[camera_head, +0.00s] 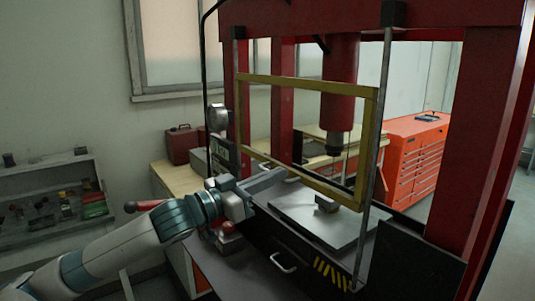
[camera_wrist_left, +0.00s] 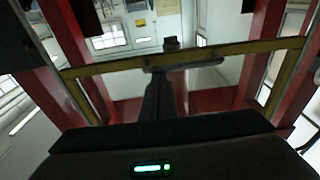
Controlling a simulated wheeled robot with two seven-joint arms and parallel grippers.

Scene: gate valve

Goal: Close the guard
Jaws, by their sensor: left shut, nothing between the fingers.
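The guard (camera_head: 305,85) is a yellow rectangular frame between two vertical rods at the front of the red press. It is raised: its lower bar is above the press table, with a gap below it. My left gripper (camera_head: 279,174) is shut and empty, at the lower bar's left part in the head view. My right gripper is not in view.
A small block (camera_head: 327,203) lies on the grey press plate (camera_head: 300,211), below the dark ram (camera_head: 335,143). A drawer handle (camera_head: 283,263) sits on the press front. A workbench (camera_head: 172,180) and red tool cabinet (camera_head: 413,150) stand behind. A shelf (camera_head: 55,190) is at left.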

